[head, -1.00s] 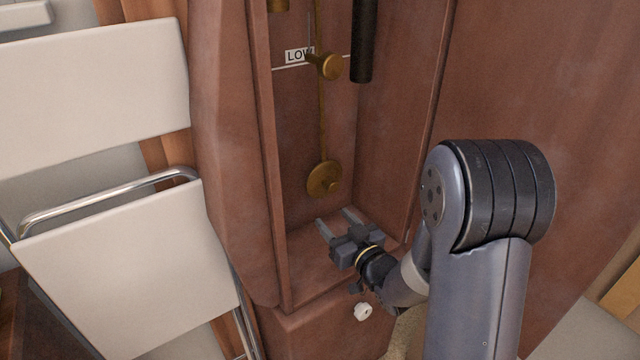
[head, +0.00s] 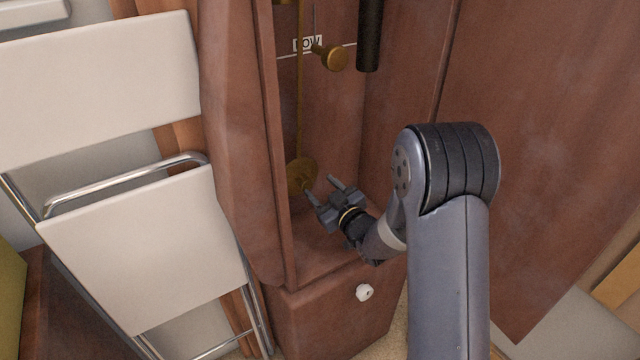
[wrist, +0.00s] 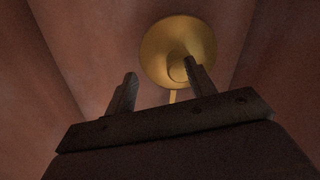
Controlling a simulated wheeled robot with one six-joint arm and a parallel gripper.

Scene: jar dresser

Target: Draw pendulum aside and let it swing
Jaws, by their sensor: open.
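The pendulum is a brass rod (head: 299,100) with a round brass bob (head: 298,174), hanging near the left side of the open wooden case. My gripper (head: 319,183) is open at the bob's right, low in the case. Its left finger overlaps the bob's lower right edge; I cannot tell whether they touch. In the wrist view the bob (wrist: 160,45) has a small centre knob (wrist: 177,72), partly hidden by the right finger. The bob is not between the fingers of the gripper (wrist: 160,70).
A brass knob (head: 334,57) sticks out near the "LOW" label (head: 306,44). A dark cylinder (head: 369,35) hangs at the upper right. The case walls are close on both sides. A white folding chair (head: 150,245) stands left; a white knob (head: 364,292) is below.

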